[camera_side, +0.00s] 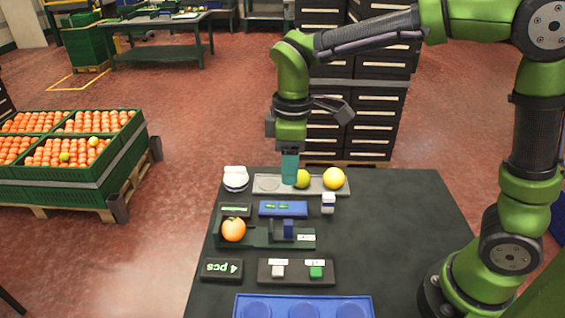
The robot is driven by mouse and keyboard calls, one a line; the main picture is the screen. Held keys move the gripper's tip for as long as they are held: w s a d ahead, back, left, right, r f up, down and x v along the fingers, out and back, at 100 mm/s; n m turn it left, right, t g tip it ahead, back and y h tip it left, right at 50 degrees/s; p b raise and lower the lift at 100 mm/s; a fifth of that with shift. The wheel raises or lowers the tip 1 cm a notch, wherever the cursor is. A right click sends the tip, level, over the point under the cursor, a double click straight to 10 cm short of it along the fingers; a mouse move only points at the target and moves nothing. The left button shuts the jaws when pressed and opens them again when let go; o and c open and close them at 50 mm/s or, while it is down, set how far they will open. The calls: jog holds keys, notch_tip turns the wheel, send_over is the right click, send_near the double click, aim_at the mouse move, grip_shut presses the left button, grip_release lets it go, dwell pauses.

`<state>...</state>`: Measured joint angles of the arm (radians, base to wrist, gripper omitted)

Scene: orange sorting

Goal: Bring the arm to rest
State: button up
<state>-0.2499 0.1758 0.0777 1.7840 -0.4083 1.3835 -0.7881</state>
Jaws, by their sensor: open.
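My arm is green and black and reaches in from the right. My gripper (289,180) points straight down over the far part of the dark table (400,240), with its teal fingers in front of or just above a light grey tray (319,187). The fingers overlap in this view, so the gap between them is hidden. No fruit is clearly held in them. A yellow-green fruit (303,178) is just right of the fingertips, partly hidden by them; I cannot tell whether they touch. A yellow-orange fruit (334,178) sits at the tray's right end.
An orange (233,229) rests on a dark green fixture (262,242). A white object (235,178), blue block (283,208), button panel (296,272) and blue tray (303,297) share the table. Crates of oranges (125,160) stand left, dark drawers (376,125) behind. The table's right side is clear.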

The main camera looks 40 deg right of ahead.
jog(key=s+d+r+m+t+y, duration=0.2)
jog(key=s+d+r+m+t, duration=0.3)
jog(key=s+m, duration=0.7)
jog(key=d+t, duration=0.2)
jog(key=d, duration=0.1)
jog(key=shift+s+d, duration=0.3)
jog(key=shift+d, duration=0.05)
